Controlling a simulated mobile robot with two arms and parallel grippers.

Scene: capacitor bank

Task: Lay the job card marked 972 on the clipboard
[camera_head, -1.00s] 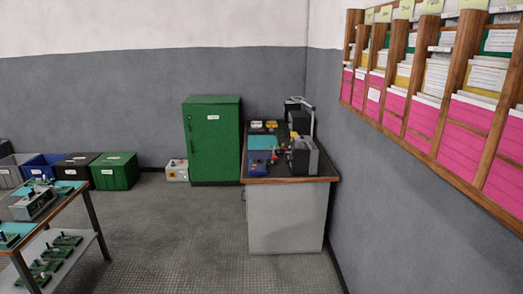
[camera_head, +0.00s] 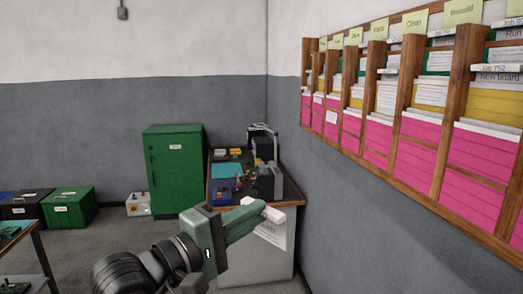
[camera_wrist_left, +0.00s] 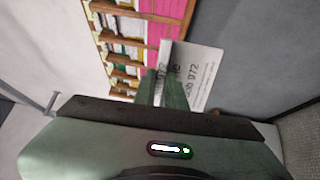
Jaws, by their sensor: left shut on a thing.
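My left gripper (camera_head: 262,210) reaches in from the bottom of the head view and is shut on a white card (camera_head: 274,236). The card hangs below the fingertips, in front of the workbench in the picture. In the left wrist view the card (camera_wrist_left: 202,78) shows printed text that reads "Job 972", and the gripper (camera_wrist_left: 166,88) covers part of it. I cannot make out a clipboard in either view.
A wooden card rack (camera_head: 420,130) with pink, yellow and white cards runs along the right wall. A workbench (camera_head: 255,245) with equipment stands by that wall, beside a green cabinet (camera_head: 176,170). Bins (camera_head: 68,208) and a trolley (camera_head: 28,255) are at left. Floor between is open.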

